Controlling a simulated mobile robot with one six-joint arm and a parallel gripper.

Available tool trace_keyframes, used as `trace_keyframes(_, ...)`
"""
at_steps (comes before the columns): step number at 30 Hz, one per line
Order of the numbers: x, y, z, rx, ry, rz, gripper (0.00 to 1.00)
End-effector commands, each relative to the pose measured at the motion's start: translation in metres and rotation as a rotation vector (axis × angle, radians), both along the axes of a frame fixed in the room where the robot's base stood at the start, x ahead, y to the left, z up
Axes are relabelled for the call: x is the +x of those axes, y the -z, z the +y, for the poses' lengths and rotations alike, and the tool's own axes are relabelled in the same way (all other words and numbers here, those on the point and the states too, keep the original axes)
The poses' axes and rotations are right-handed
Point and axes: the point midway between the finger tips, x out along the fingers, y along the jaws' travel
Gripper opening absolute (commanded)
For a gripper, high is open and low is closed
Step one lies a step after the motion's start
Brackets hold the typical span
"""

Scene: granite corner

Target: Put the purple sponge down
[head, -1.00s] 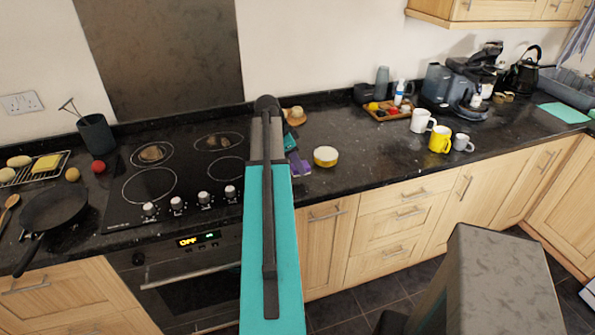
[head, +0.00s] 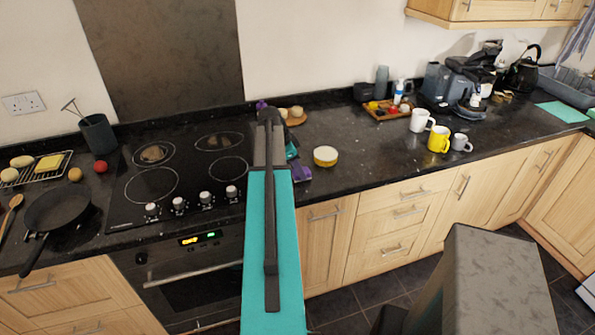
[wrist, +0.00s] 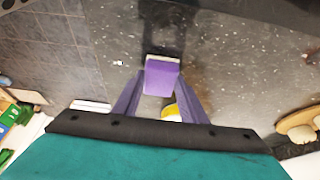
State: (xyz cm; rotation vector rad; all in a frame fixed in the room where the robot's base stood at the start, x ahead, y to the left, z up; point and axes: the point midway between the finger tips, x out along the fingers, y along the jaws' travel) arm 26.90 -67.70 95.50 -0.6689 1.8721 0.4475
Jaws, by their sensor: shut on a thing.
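The purple sponge (wrist: 161,75) shows in the wrist view as a purple block with a pale edge. It sits between the tips of the two purple fingers of my gripper (wrist: 161,83), which is shut on it. The dark speckled countertop (wrist: 235,60) lies beyond it; I cannot tell whether the sponge touches it. In the head view my teal arm hides most of the gripper. A purple patch (head: 301,173) shows just right of the arm, near the counter's front edge; I cannot tell whether it is finger or sponge.
A yellow and white round container (head: 325,157) stands right of my gripper. Behind are bread-like items on a board (head: 294,117). The hob (head: 180,175) is at left. Farther right are a tray (head: 386,111), a white mug (head: 420,121) and a yellow mug (head: 439,139). The middle counter is clear.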

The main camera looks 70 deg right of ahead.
Motion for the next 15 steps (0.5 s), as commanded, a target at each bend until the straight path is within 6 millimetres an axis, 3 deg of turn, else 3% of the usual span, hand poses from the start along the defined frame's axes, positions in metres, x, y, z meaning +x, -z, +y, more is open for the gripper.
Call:
trace_keyframes(4, -0.0001, 0.0036, 0.0, 0.0, 0.0, 0.0, 0.17)
trace_keyframes(5, -0.0001, 0.003, -0.0001, 0.0, 0.0, 0.0, 0.41)
trace_keyframes(8, -0.0002, 0.0025, 0.0, 0.0, 0.0, 0.0, 0.57)
trace_keyframes(15, -0.0003, 0.0024, -0.0001, 0.0, 0.0, 0.0, 0.57)
